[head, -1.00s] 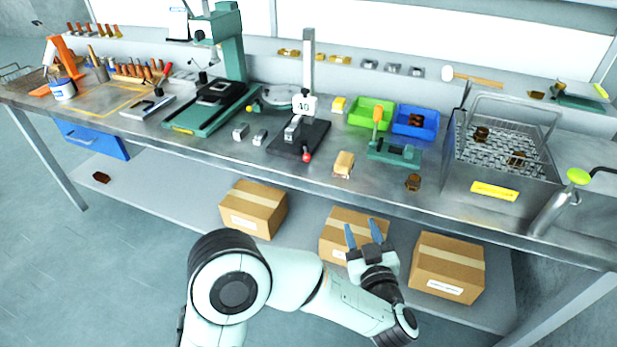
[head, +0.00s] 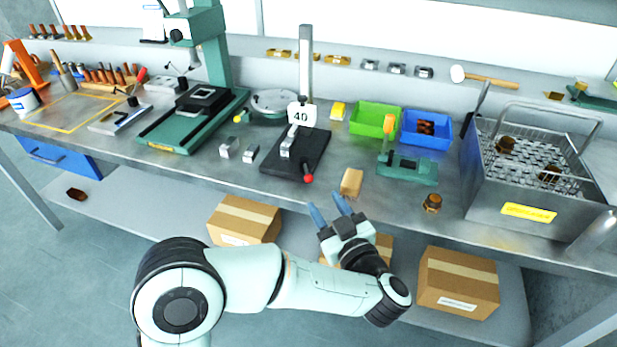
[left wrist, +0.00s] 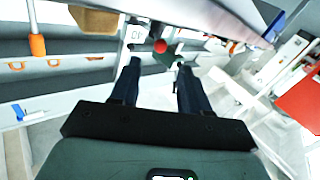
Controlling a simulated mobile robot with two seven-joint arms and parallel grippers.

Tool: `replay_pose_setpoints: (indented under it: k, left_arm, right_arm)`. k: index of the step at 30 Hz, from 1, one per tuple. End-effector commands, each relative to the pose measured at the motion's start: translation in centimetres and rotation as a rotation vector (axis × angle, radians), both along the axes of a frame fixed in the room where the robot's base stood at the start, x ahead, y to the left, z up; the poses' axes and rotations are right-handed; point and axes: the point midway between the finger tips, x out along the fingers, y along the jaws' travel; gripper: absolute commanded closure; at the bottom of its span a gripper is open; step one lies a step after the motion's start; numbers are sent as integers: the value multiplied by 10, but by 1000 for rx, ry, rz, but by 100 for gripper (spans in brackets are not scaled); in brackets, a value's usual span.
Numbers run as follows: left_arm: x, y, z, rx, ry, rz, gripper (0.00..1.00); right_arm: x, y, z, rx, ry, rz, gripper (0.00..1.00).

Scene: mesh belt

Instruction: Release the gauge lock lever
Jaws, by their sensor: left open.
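The gauge stands on the bench with a black base plate (head: 318,150), an upright grey post (head: 306,65) and a white plate marked 40 (head: 300,112). A lever with a red ball knob (head: 308,178) sticks out at the front edge of its base. My left gripper (head: 326,203) is open and empty, just in front of the bench edge and below and right of the knob. In the left wrist view the red knob (left wrist: 160,46) shows between and beyond the open fingertips, apart from them. My right gripper is out of view.
A tan block (head: 351,182) and a green fixture with an orange handle (head: 408,168) stand right of the gauge. Two small metal blocks (head: 229,148) lie to its left. A wire basket tank (head: 480,190) is at the right. Cardboard boxes (head: 243,217) sit on the lower shelf.

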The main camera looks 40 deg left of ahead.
Motion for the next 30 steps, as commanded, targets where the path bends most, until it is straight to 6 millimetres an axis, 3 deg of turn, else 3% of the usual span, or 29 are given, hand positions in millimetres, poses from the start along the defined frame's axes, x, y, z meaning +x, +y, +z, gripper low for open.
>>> replay_pose_setpoints:
  k: [6,12,18,26,27,30]
  left_arm:
    - [25,42,-1,1,-2,5,54]
    - [43,69,-1,1,0,2,54]
    - [51,81,0,1,0,1,54]
    - [52,82,0,1,-1,0,54]
    - [52,82,0,1,-1,0,57]
    - [52,82,0,1,-1,0,90]
  right_arm:
    - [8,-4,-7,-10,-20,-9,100]
    - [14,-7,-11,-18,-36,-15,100]
    - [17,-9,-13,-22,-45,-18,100]
    - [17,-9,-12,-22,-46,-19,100]
    - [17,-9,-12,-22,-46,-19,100]
    - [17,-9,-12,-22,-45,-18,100]
